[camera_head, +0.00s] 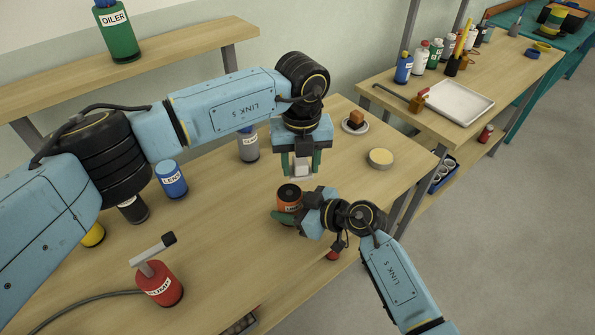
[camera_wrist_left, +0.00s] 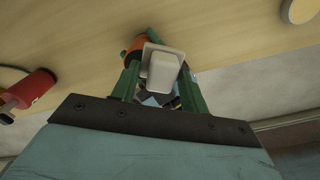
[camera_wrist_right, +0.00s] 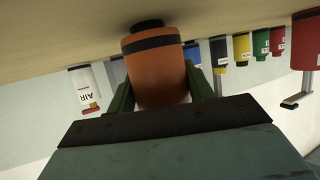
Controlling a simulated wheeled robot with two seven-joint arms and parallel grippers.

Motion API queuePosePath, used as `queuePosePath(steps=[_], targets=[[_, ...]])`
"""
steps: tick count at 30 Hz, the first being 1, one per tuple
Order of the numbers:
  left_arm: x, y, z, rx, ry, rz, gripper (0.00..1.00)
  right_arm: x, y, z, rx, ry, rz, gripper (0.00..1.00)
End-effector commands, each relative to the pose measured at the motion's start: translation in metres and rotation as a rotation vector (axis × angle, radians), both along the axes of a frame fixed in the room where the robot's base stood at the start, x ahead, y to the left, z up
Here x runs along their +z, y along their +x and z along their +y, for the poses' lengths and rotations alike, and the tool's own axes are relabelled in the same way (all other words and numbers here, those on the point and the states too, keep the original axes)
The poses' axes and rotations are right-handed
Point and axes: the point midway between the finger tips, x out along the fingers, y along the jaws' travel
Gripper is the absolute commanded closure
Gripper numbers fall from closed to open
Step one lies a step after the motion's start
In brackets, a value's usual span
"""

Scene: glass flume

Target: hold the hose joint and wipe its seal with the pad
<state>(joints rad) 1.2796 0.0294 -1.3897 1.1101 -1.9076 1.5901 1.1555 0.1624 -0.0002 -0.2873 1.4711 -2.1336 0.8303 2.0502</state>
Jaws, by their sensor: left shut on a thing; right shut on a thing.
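The hose joint looks like an orange cylinder (camera_head: 289,203) with a black top and a partly hidden label. My right gripper (camera_head: 296,210) is shut on it above the near part of the table. In the right wrist view the cylinder (camera_wrist_right: 158,75) sits between the green fingers, with a dark band near its black end. My left gripper (camera_head: 301,164) points down and is shut on a white pad (camera_head: 301,171), just beyond the joint. In the left wrist view the pad (camera_wrist_left: 164,68) partly covers the orange joint (camera_wrist_left: 137,45). I cannot tell whether they touch.
A red container (camera_head: 160,285) with a handle stands at the front left. A blue bottle (camera_head: 171,180) and a grey one (camera_head: 248,147) stand behind. A saucer (camera_head: 355,126) with a brown block and a beige disc (camera_head: 381,158) lie at the right. Bare wood lies around the left-middle.

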Motion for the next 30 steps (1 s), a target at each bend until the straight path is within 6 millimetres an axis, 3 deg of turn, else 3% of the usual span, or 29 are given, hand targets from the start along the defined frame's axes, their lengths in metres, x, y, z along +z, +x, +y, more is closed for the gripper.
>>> queuePosePath(steps=[16,30], targets=[[0.049,0.000,0.000,-0.001,-0.001,-0.002,0.77,0.000,0.000,0.000,0.000,0.000,0.001,0.74],[0.053,0.000,0.000,0.000,0.000,0.001,0.77,0.000,0.000,0.000,0.000,0.000,0.001,0.74]])
